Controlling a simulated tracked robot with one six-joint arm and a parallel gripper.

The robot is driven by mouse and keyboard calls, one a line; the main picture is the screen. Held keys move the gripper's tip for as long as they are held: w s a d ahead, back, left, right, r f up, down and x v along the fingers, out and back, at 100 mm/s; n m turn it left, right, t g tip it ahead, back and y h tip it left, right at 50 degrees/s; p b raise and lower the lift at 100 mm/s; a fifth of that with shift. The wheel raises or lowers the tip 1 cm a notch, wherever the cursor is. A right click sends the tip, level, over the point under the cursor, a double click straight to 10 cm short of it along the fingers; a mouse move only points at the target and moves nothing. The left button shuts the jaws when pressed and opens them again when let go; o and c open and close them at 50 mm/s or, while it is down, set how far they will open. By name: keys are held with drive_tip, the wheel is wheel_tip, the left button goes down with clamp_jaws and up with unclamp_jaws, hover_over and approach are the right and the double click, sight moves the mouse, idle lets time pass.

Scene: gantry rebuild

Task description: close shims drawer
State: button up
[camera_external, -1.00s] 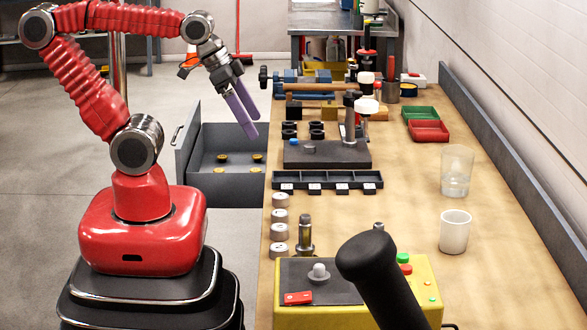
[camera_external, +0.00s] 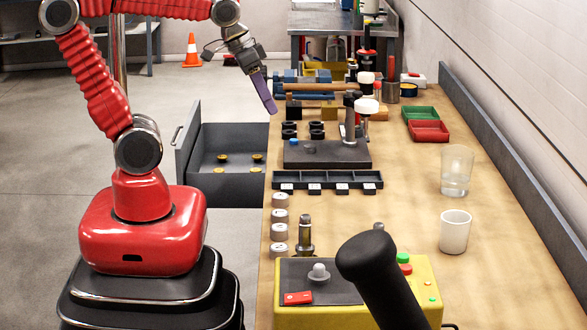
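The open drawer (camera_external: 227,186) is dark grey and sticks out to the left from under the bench, with several small brass-coloured pieces on its floor. I take it to be the shims drawer; no label on it can be read. Its front panel (camera_external: 187,148) with a bar handle (camera_external: 177,134) faces left. My gripper (camera_external: 270,103), with purple fingers, hangs above and behind the drawer near the bench's left edge, touching nothing that I can see. The fingers overlap in this view, so their gap is hidden.
The wooden bench (camera_external: 390,235) holds a dark fixture plate (camera_external: 326,153), a divided tray (camera_external: 326,180), several pale round pieces, a yellow control box (camera_external: 435,290), a glass (camera_external: 457,171) and a white cup (camera_external: 455,232). An orange cone (camera_external: 192,51) stands on the floor.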

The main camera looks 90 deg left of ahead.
drive_tip(key=w+a+n+g, duration=0.2)
drive_tip(key=a+n, duration=0.3)
drive_tip(key=a, duration=1.5)
drive_tip(key=s+a+f+n, duration=0.1)
drive_tip(key=s+a+n, duration=0.15)
drive_tip(key=a, duration=0.55)
drive_tip(key=s+a+f+n, duration=0.1)
drive_tip(key=s+a, duration=0.3)
drive_tip(key=a, duration=0.5)
drive_tip(key=s+a+f+n, duration=0.2)
drive_tip(key=s+a, duration=0.4)
drive_tip(key=s, duration=0.4)
drive_tip(key=s+a+f+n, duration=0.2)
drive_tip(key=s+a+f, duration=0.3)
drive_tip(key=s, duration=0.6)
drive_tip(key=s+a+f+n+h, duration=0.1)
drive_tip(key=s+a+f+n, duration=0.2)
drive_tip(key=s+a, duration=0.6)
drive_tip(key=shift+s+f+g, duration=0.3)
drive_tip(key=shift+s+f, duration=0.45)
drive_tip(key=shift+s, duration=0.1)
drive_tip(key=w+f, duration=0.1)
drive_tip(key=f, duration=0.8)
drive_tip(key=w+f, duration=0.1)
drive_tip(key=f, duration=0.3)
drive_tip(key=shift+w+f, duration=0.25)
drive_tip(key=shift+w, duration=0.1)
